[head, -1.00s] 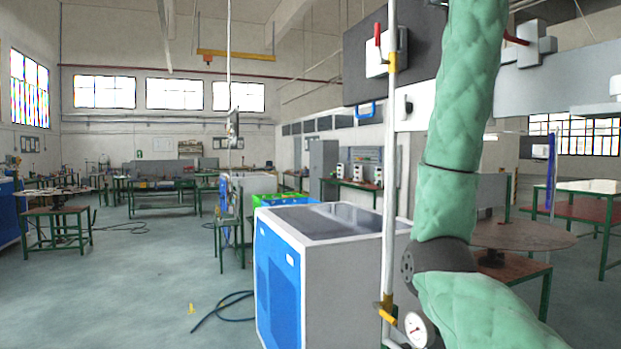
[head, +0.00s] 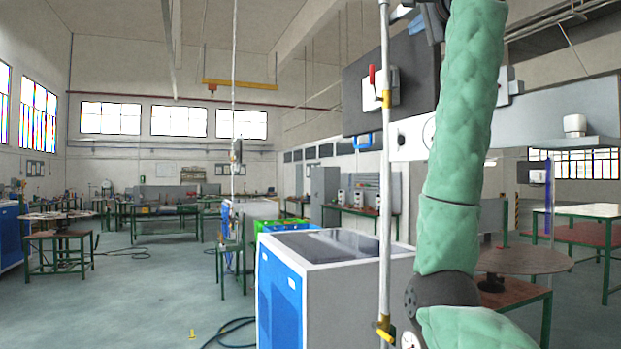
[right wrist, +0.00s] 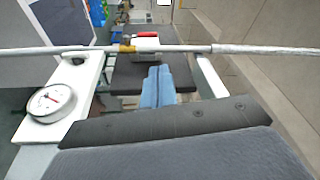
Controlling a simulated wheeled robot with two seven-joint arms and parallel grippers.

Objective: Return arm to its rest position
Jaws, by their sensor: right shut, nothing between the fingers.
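My right arm, sleeved in green, rises along the right of the head view. My right gripper (head: 417,24) shows in part at the top edge, its blue fingertips in front of the dark panel. In the right wrist view its blue fingers (right wrist: 158,87) are together, with nothing between them. My left gripper is in no view.
A thin vertical pipe (head: 386,200) stands close to my right arm and crosses the wrist view. A white plate carries a dial gauge (right wrist: 50,101). A blue and white cabinet (head: 335,285) stands below. The floor at left is open.

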